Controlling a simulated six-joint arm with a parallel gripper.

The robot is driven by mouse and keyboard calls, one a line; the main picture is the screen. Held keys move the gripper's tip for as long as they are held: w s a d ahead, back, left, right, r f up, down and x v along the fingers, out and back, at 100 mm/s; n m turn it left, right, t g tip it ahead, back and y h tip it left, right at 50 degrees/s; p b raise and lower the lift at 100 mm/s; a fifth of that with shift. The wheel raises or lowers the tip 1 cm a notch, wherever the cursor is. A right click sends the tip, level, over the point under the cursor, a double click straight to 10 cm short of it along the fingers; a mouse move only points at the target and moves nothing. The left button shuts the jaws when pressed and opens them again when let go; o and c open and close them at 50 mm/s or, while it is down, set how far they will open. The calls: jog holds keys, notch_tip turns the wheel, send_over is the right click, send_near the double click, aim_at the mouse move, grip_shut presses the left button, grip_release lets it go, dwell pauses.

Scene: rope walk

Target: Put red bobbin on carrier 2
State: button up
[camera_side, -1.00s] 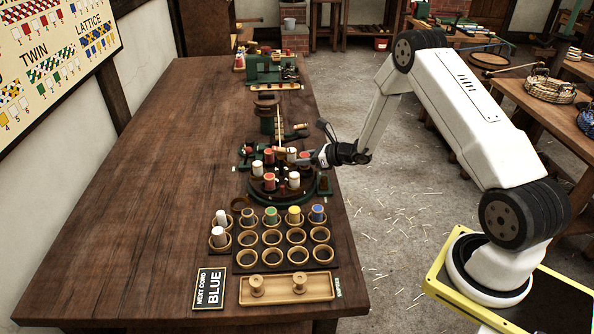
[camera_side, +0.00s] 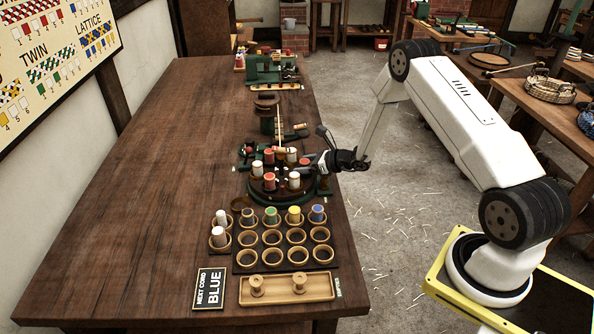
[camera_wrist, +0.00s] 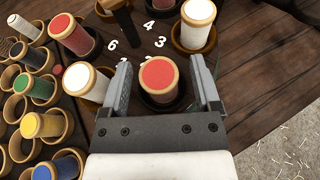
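In the wrist view, a red bobbin (camera_wrist: 158,78) stands upright in a dark holder on the round carrier plate, between the fingers of my gripper (camera_wrist: 163,88). The fingers are apart, with a gap on either side of it. In the side view, my gripper (camera_side: 318,162) is at the right edge of the carrier plate (camera_side: 283,196), close beside this red bobbin (camera_side: 304,159). White numbers 3, 4 and 6 show on the plate. The number at this bobbin's carrier is hidden or unreadable, so I cannot tell whether it is carrier 2.
A white bobbin (camera_wrist: 88,84) stands close outside the left finger, and another white bobbin (camera_wrist: 197,22) beyond the right one. A second red bobbin (camera_wrist: 73,35) is at upper left. A rack (camera_side: 279,241) with several bobbins and empty cups lies in front, beside a tray (camera_side: 280,291).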

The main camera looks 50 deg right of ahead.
jog(key=shift+r, duration=0.15)
jog(key=v, duration=1.2)
dwell(0.6)
jog(key=s+a+r+n+g+y, duration=0.2)
jog(key=s+a+n+g, duration=0.15)
jog(key=a+n, duration=0.3)
jog(key=s+a+r+n+g+y, duration=0.1)
jog(key=s+a+r+n+g, duration=0.1)
jog(key=a+n+g, duration=0.45)
jog(key=s+a+r+n+h, duration=0.6)
jog(key=s+a+n+h, duration=0.1)
jog(key=n, duration=1.2)
jog(key=shift+s+a+r, duration=0.2)
jog(key=shift+s+a, duration=0.1)
jog(key=shift+s, duration=0.4)
